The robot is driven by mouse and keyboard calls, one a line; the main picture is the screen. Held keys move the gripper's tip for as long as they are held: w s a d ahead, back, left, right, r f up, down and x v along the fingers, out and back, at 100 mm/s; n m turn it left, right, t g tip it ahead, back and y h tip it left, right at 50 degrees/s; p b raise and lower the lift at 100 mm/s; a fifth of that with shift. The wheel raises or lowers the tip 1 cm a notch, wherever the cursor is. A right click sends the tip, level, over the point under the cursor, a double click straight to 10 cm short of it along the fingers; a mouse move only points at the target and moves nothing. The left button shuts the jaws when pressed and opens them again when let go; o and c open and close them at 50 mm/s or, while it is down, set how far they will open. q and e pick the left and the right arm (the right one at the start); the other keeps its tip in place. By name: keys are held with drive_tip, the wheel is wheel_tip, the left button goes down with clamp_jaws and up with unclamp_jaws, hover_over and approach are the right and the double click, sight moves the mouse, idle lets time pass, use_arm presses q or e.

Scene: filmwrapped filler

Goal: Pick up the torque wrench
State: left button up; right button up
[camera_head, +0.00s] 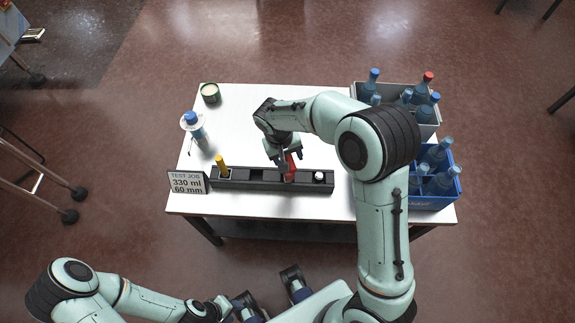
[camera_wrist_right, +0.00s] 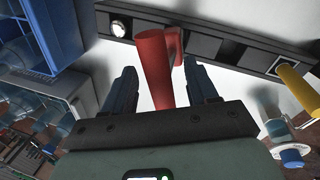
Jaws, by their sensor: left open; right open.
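A red-handled tool (camera_head: 290,168) stands in a slot of the black rack (camera_head: 235,181) on the white table. A yellow-handled tool (camera_head: 221,165) stands in the same rack, further left. I cannot tell for certain which is the torque wrench. My right gripper (camera_head: 285,160) is open at the red handle. In the right wrist view the red handle (camera_wrist_right: 152,65) runs between the two open fingers (camera_wrist_right: 160,75), and its lower part is hidden behind the gripper body. My left gripper (camera_head: 268,292) is open and empty in front of the table, away from the rack.
A sign (camera_head: 188,183) reads "330 ml, 60 mm" at the rack's left end. A blue-capped bottle (camera_head: 195,126) and a dark round tin (camera_head: 210,93) stand on the left. A grey crate (camera_head: 425,131) and a blue crate (camera_head: 432,203) hold bottles on the right. The table's back middle is clear.

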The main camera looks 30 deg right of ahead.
clamp_jaws()
drive_tip(key=shift+r, duration=0.1)
